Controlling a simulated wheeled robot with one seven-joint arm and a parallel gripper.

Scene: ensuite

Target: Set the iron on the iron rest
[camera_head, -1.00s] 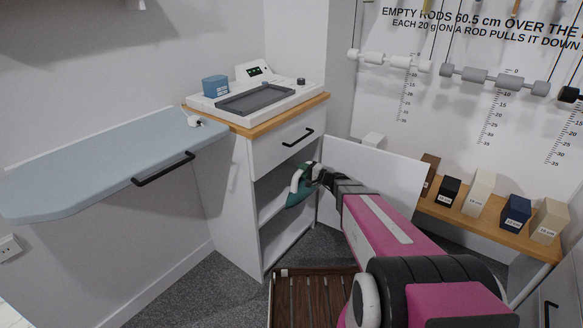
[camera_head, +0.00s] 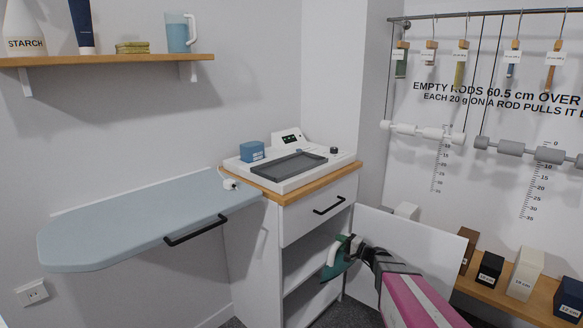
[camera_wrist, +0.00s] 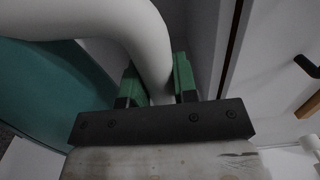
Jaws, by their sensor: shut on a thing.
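The iron (camera_head: 335,266), teal with a white handle, is held in front of the open cabinet shelves, below the countertop. My gripper (camera_head: 352,245) is shut on its handle. In the wrist view the white handle (camera_wrist: 150,40) passes between the green fingertips of my gripper (camera_wrist: 158,82), and the teal body (camera_wrist: 50,90) is at the left. A white unit (camera_head: 272,179) with a dark grey recessed plate (camera_head: 288,164) and a small display stands on the cabinet top; the plate looks like the iron rest. The plate is empty.
A blue block (camera_head: 252,151) sits on the unit's left side. A pale blue ironing board (camera_head: 140,222) with a black handle juts from the wall at left. The cabinet's drawer (camera_head: 318,208) is shut. An open white door panel (camera_head: 405,262) stands right of the shelves, behind my arm.

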